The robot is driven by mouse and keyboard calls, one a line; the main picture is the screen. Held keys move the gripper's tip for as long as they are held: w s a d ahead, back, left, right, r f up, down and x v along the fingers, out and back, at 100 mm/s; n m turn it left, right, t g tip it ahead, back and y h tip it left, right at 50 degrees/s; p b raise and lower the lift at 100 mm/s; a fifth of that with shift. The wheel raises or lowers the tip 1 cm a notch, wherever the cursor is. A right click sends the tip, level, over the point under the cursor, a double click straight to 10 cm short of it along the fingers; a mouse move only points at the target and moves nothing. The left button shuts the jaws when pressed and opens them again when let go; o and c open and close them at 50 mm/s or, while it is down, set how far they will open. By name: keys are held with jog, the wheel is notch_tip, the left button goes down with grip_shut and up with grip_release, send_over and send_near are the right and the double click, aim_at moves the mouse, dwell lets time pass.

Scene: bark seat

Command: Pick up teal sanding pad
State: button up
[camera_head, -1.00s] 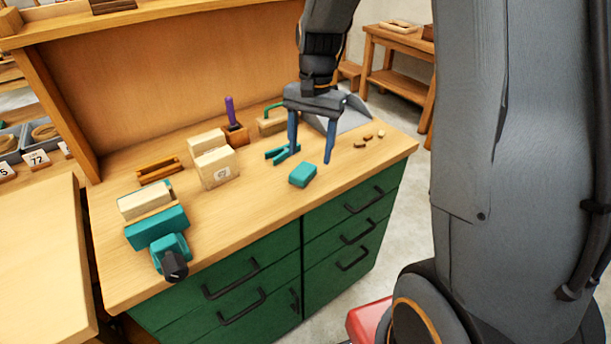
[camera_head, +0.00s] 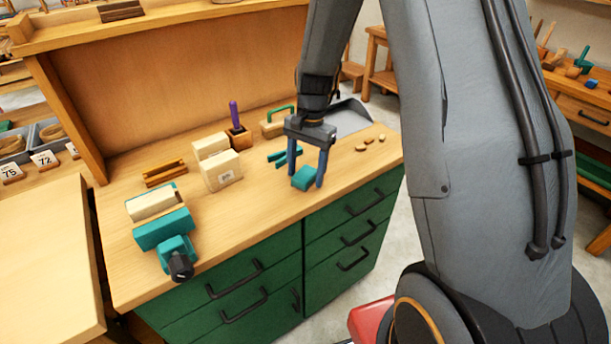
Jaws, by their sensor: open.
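The teal sanding pad (camera_head: 303,178) is a small rounded block lying on the wooden workbench (camera_head: 260,212) near its front edge. My gripper (camera_head: 306,180) points down over it with its blue fingers spread. One finger stands at the pad's upper left side and the other at its right side, partly hiding its right end. The pad lies between the fingers as seen from here. I cannot tell whether either finger touches it.
A teal clamp (camera_head: 285,157) lies just behind the pad. Wooden blocks (camera_head: 222,170), a teal vise (camera_head: 164,232) and a purple-handled tool (camera_head: 234,112) stand to the left. A grey dustpan (camera_head: 347,118) and small wood bits (camera_head: 368,141) lie to the right. Bench surface in front-left is clear.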

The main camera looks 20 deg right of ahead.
aim_at(306, 173)
jog(key=c, duration=1.3)
notch_tip(306, 173, up, 10)
jog(key=shift+r+b, duration=0.1)
jog(key=shift+b, duration=1.1)
jog(key=o, duration=0.6)
jog(key=c, duration=0.3)
